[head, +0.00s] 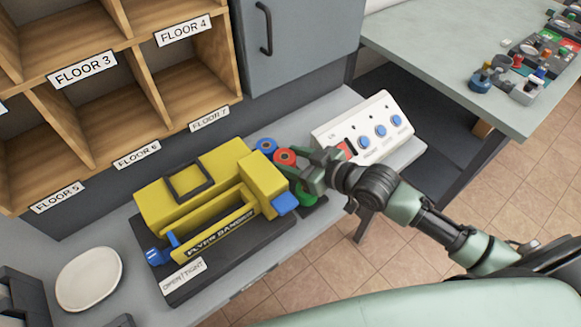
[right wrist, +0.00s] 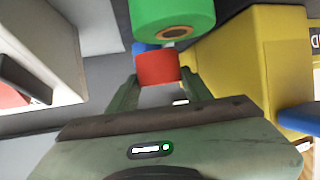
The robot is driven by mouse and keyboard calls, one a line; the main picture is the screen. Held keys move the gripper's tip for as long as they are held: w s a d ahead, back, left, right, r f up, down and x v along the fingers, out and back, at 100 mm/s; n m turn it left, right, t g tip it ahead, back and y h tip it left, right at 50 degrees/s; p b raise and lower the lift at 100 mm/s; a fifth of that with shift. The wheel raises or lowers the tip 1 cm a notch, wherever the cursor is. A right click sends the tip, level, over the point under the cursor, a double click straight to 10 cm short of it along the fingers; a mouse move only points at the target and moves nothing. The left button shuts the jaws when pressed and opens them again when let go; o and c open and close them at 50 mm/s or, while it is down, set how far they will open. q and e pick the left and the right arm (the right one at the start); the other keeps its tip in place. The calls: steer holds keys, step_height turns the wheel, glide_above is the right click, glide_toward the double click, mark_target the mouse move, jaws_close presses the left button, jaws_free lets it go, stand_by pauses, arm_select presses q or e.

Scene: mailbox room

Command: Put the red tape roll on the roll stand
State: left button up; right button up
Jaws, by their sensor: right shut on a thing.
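The red tape roll (head: 285,156) is beside the right end of the yellow banding machine, between a blue roll (head: 266,146) and a green roll (head: 304,196). My right gripper (head: 301,165) is shut on the red roll. In the right wrist view the red roll (right wrist: 158,68) is between the two fingers, with the green roll (right wrist: 172,18) close by, its round core showing. The roll stand itself is hidden or not clearly seen, so I cannot tell whether the red roll rests on it. My left gripper is not in view.
The yellow banding machine (head: 165,202) sits left of the rolls on a dark base. A white control box (head: 364,128) with blue knobs is to the right. A white plate (head: 88,279) lies at the left. Wooden mail slots (head: 118,112) and a grey cabinet (head: 300,55) stand behind.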

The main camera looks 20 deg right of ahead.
steer(key=shift+f, duration=1.7)
steer(key=shift+f, duration=0.15)
steer(key=o, duration=1.4)
steer(key=shift+s+d+r, duration=0.1)
steer(key=shift+r, duration=0.1)
steer(key=v, duration=1.1)
steer(key=shift+s+d+r, duration=0.15)
steer(key=shift+s+r, duration=0.1)
